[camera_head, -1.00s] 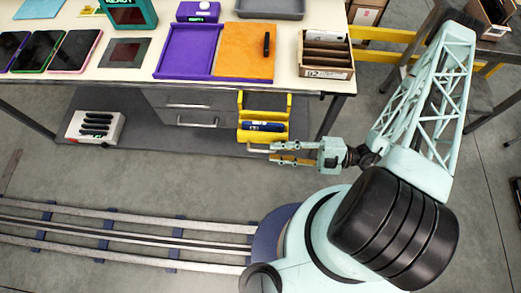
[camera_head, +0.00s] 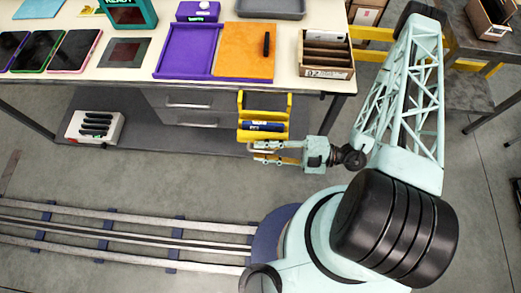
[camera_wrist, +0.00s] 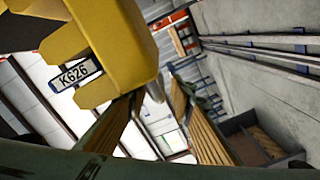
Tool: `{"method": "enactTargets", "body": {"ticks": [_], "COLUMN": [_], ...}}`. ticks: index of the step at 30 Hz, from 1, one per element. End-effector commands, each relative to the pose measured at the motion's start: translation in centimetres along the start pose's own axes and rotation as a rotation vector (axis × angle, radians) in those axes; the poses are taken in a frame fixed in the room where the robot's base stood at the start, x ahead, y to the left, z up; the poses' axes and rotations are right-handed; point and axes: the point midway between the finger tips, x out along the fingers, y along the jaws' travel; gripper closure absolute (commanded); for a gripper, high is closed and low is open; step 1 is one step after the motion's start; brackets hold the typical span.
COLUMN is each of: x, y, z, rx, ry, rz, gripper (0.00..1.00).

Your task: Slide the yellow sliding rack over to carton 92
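The yellow sliding rack (camera_head: 264,132) stands at the table's front edge, below the top, with a dark blue item lying in it. In the wrist view a large yellow part (camera_wrist: 125,45) with a K626 label fills the upper left. My gripper (camera_head: 258,152) is just below the rack's front, its fingers pointing left and apart. A gap also shows between the fingers in the wrist view (camera_wrist: 155,120). I cannot tell whether a finger touches the rack or its metal handle. An open brown carton (camera_head: 326,73), its label small but ending in 2, stands on the table's right end.
A purple tray (camera_head: 184,70) and an orange board (camera_head: 243,68) lie left of the carton. A white box with black items (camera_head: 90,127) sits under the table. Another carton (camera_head: 490,18) stands at the upper right. A floor rail (camera_head: 120,230) runs at lower left.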

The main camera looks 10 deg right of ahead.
Motion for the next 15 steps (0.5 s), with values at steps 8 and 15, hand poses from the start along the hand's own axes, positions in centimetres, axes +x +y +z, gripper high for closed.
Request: {"method": "enactTargets", "body": {"ticks": [8, 15], "x": [0.53, 0.54], "y": [-0.01, -0.01], "z": [-0.05, -0.04], "rx": [0.0, 0.0], "ry": [0.001, 0.0], "rz": [0.0, 0.0], "gripper": [0.79, 0.79]}}
